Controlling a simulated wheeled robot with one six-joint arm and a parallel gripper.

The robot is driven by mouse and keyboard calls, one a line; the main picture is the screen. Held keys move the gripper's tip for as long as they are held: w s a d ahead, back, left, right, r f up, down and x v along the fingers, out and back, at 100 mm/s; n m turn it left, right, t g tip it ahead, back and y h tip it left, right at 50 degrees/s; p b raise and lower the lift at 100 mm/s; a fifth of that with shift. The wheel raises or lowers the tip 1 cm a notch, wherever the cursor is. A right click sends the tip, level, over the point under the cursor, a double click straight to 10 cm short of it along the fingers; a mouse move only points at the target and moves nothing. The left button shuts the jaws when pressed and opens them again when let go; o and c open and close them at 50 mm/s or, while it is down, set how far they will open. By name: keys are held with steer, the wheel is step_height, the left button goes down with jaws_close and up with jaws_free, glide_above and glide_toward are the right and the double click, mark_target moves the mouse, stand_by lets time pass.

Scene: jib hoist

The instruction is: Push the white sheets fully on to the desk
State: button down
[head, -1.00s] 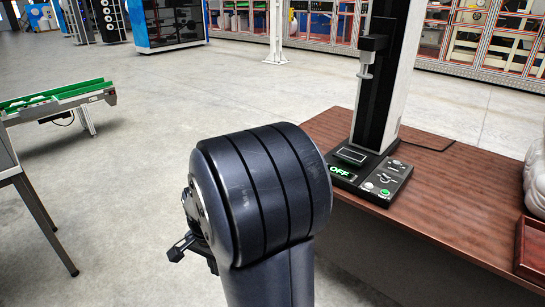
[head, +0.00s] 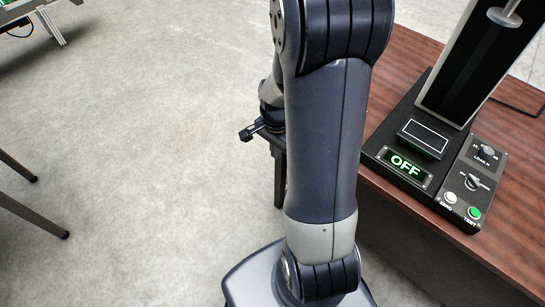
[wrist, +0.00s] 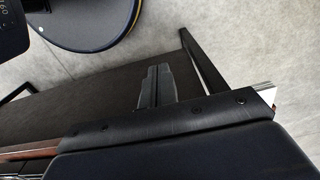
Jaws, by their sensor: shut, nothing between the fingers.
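The brown wood-topped desk (head: 408,55) stands at the right in the head view, partly behind my arm. A thin strip of brown top (wrist: 35,150) and a dark panel (wrist: 75,105) show in the wrist view. My gripper (wrist: 155,80) is shut and empty, in front of that dark panel. In the head view it is mostly hidden behind my arm, left of the desk. I cannot make out the white sheets for certain. A small pale sliver (wrist: 265,89) shows past the end of my dark wrist part, but I cannot tell what it is.
A tester (head: 440,140) with a lit OFF display stands on the desk. Dark legs of another piece of furniture (head: 35,210) are at the left. A dark leg (wrist: 205,62) stands near my gripper. The grey floor (head: 130,150) between is clear.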

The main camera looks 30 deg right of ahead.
steer(key=shift+w+d+f, duration=0.15)
steer(key=shift+w+d, duration=0.05)
steer(key=shift+d, duration=0.4)
steer(key=shift+w+d+f, duration=0.2)
steer(key=shift+d, duration=0.45)
steer(key=shift+w+d+f, duration=0.15)
steer(key=shift+w+d, duration=0.05)
steer(key=shift+d, duration=0.4)
steer(key=d, duration=0.1)
steer(key=w+d, duration=0.1)
steer(key=d, duration=0.1)
steer(key=w+d, duration=0.1)
steer(key=d, duration=0.1)
steer(key=shift+d+p, duration=0.15)
steer(key=shift+p, duration=0.15)
